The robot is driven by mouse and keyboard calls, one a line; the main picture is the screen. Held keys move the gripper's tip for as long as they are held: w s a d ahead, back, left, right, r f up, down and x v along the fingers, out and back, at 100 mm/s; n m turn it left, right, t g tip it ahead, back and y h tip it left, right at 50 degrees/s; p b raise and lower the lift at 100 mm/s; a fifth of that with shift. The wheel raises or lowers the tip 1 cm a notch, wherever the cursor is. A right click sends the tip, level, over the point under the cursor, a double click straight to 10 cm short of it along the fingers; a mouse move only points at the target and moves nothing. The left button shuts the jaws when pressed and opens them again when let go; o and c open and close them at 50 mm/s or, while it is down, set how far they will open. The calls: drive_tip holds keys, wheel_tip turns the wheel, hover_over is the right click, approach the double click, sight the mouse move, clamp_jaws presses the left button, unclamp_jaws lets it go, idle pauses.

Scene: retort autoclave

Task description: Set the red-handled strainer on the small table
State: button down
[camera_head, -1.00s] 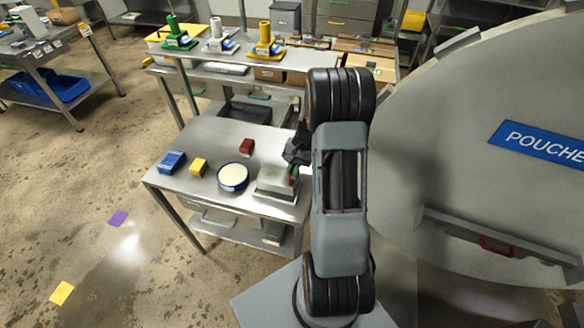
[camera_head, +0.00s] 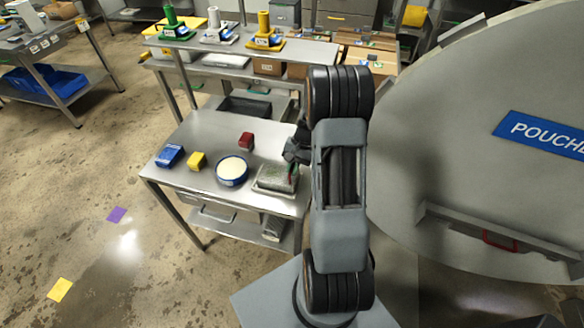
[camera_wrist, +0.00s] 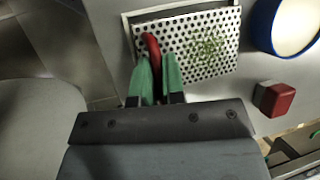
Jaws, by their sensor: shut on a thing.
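The strainer (camera_head: 276,180) is a rectangular, perforated metal tray with a red handle. It is at the front right of the small steel table (camera_head: 212,133). In the wrist view the strainer (camera_wrist: 212,62) shows its holes and some green bits on its face. My gripper (camera_wrist: 158,78) has green fingers shut on the red handle (camera_wrist: 152,52), one finger on each side. In the head view my gripper (camera_head: 293,170) is partly hidden behind my arm. I cannot tell if the strainer's underside touches the tabletop.
A blue-rimmed round container (camera_head: 232,170) stands just left of the strainer. A red block (camera_head: 246,139), a yellow block (camera_head: 197,161) and a blue block (camera_head: 169,156) are also on the table. The large grey door (camera_head: 480,130) stands to the right.

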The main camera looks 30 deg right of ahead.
idle(0.4)
drive_tip(key=c, duration=1.1)
unclamp_jaws()
drive_tip(key=b+v, duration=0.1)
drive_tip(key=v, duration=1.2)
drive_tip(key=shift+w+d+r, duration=0.1)
drive_tip(key=shift+d+r, duration=0.15)
drive_tip(key=shift+r, duration=0.05)
drive_tip(key=s+a+r+n+t+h, duration=0.1)
drive_tip(key=s+a+r+n+t, duration=0.1)
drive_tip(key=a, duration=0.4)
drive_tip(key=s+a+r+n+t+h, duration=0.1)
drive_tip(key=s+a+r+n+h, duration=0.1)
drive_tip(key=s+a+n, duration=0.2)
drive_tip(key=s+a+r+n+t+h, duration=0.2)
drive_tip(key=s+a+n, duration=0.1)
drive_tip(key=s+a, duration=0.5)
drive_tip(key=shift+a+r+t, duration=0.3)
drive_tip(key=shift+a, duration=0.5)
